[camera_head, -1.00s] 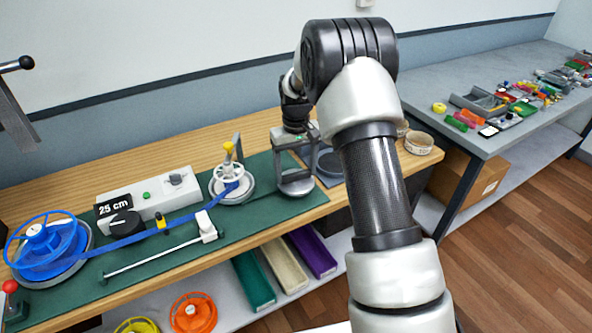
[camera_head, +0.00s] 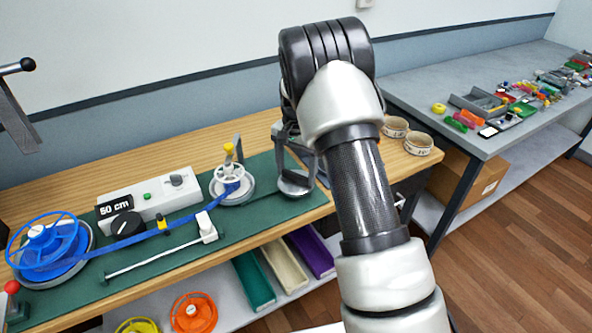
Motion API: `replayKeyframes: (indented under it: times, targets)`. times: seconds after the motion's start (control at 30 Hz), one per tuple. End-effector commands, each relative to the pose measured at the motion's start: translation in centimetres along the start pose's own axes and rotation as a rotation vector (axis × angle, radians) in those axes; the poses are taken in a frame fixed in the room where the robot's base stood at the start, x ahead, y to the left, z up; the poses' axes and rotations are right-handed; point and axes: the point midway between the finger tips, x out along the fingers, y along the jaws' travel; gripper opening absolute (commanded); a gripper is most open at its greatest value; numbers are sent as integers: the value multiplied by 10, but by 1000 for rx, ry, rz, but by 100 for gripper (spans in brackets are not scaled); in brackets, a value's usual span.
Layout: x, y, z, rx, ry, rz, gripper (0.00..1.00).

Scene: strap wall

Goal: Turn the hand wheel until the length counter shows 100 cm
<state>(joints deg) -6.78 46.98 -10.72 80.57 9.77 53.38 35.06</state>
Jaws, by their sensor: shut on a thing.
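The length counter (camera_head: 115,208) on the white box at the left reads 50 cm. My gripper (camera_head: 294,172) points down at the right end of the green mat. Its grey fingers sit around a round grey hand wheel (camera_head: 296,185) and are shut on it. My arm hides the gripper's upper part and some of the wheel.
A grey post (camera_head: 238,148) stands behind the spool. A white rod (camera_head: 150,262) lies in front of the strap. Two round tubs (camera_head: 418,143) stand right of my arm. Coloured bins (camera_head: 254,281) and spare reels (camera_head: 193,313) lie below the bench. A side table (camera_head: 450,85) holds small parts.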

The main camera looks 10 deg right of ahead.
Motion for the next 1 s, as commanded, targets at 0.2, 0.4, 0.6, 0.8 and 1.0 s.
replayKeyframes:
  times: [0.2,0.4,0.6,0.8,1.0]
  targets:
    - [-1,-1,-1,103,3,-1,50]
    - [-1,-1,-1,149,2,-2,50]
    - [-1,-1,-1,163,2,-2,50]
    - [-1,-1,-1,163,2,-2,50]
    - [-1,-1,0,162,2,-2,91]
